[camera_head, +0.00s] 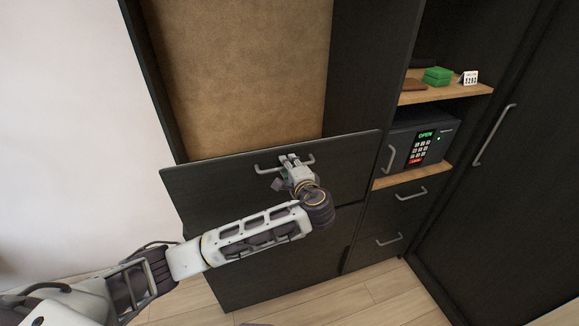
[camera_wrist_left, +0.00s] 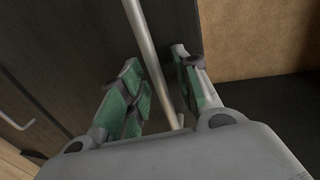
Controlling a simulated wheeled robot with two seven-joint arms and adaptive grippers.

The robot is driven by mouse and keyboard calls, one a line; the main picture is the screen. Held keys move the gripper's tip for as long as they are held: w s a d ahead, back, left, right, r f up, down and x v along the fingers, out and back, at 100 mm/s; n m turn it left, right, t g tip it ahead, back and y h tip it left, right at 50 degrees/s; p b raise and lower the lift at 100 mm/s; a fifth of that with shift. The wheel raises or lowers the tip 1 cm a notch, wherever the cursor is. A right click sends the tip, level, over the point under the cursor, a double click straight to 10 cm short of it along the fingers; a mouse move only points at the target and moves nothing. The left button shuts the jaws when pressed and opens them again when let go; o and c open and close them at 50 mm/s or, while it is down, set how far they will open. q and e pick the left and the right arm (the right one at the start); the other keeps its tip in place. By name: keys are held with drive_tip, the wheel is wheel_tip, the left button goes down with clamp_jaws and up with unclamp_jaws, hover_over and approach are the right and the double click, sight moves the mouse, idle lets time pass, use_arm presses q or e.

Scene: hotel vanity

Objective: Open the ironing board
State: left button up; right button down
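A wide dark front panel (camera_head: 215,185) with a metal bar handle (camera_head: 265,171) near its top edge sits low in a tall cabinet. Its top corners seem to stand out a little from the cabinet frame. I see no unfolded ironing board. In the left wrist view the handle bar (camera_wrist_left: 146,45) passes between the green-padded fingers of the left gripper (camera_wrist_left: 165,90), which are apart with gaps beside the bar. The right gripper is out of view.
Above the panel is a recess with a tan back (camera_head: 240,75). To the right are a safe (camera_head: 418,143) reading OPEN, a wooden shelf (camera_head: 445,92) with a green stack (camera_head: 437,76), and drawers with handles (camera_head: 411,194). Bare wood floor (camera_head: 330,300) lies in front; a white wall (camera_head: 65,120) is left.

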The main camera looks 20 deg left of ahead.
use_arm(q)
drive_tip(key=shift+c, duration=0.5)
clamp_jaws()
drive_tip(key=shift+f, duration=0.1)
